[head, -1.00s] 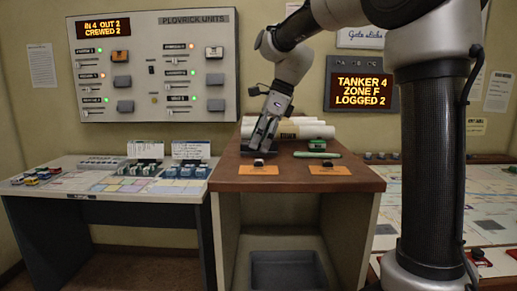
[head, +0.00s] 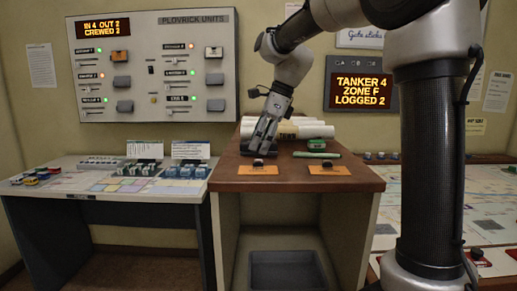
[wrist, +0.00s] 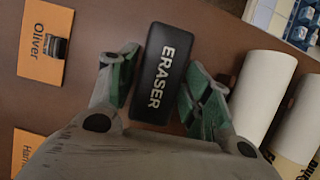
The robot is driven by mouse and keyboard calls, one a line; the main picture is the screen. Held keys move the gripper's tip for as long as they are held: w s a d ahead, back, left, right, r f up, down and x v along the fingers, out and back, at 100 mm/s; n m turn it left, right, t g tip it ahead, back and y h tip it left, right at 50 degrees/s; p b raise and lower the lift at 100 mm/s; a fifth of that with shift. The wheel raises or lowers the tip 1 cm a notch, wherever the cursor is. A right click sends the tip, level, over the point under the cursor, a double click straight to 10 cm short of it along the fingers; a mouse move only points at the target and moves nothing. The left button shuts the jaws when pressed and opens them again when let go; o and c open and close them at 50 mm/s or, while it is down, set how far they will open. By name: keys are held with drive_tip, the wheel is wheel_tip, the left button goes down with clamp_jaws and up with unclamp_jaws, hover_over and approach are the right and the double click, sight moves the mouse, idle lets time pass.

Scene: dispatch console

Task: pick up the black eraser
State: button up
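The black eraser (wrist: 160,75) lies on the brown desk top, with white letters reading ERASER, in the wrist view. My gripper (wrist: 160,95) is open, with one green-padded finger on each side of the eraser. Gaps show between the pads and the eraser, so it is not clamped. In the head view my gripper (head: 262,148) points down at the desk top, and the eraser is mostly hidden behind it.
White paper rolls (wrist: 262,95) lie close beside the right finger. A green marker (head: 316,155) lies right of my gripper. A wall panel (head: 152,68) stands behind.

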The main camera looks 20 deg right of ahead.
drive_tip(key=c, duration=0.5)
drive_tip(key=shift+r, duration=0.1)
wheel_tip(320, 180, up, 10)
drive_tip(key=shift+r, duration=0.2)
drive_tip(key=shift+o, duration=1)
drive_tip(key=shift+c, duration=0.4)
